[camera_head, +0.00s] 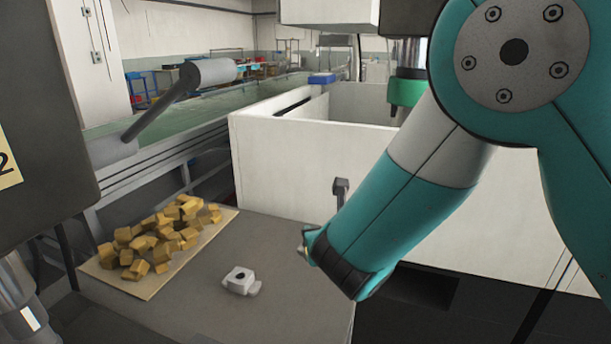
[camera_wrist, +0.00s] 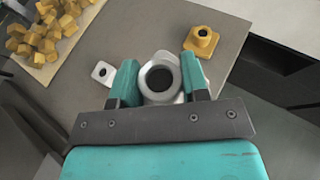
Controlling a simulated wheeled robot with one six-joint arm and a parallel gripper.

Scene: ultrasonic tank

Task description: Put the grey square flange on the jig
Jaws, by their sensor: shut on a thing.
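My gripper (camera_wrist: 160,74) is shut on the grey square flange (camera_wrist: 146,93), with a teal finger on each side of its round hub. Its wide dark hole faces the wrist camera, and part of its pale base shows below. A small pale block with a dark hole (camera_head: 239,275) lies on the table to the left of my arm. It also shows in the wrist view (camera_wrist: 100,75), left of the left finger and partly hidden by it. I cannot tell whether it is the jig. In the head view my arm hides the fingers and most of the flange.
A yellow square flange (camera_wrist: 202,42) lies right of my gripper in the wrist view. A heap of yellow blocks (camera_head: 160,239) sits on a tan board (camera_head: 108,279) at the left. A white-walled tank (camera_head: 280,165) stands behind the table (camera_head: 200,310). The table's front is clear.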

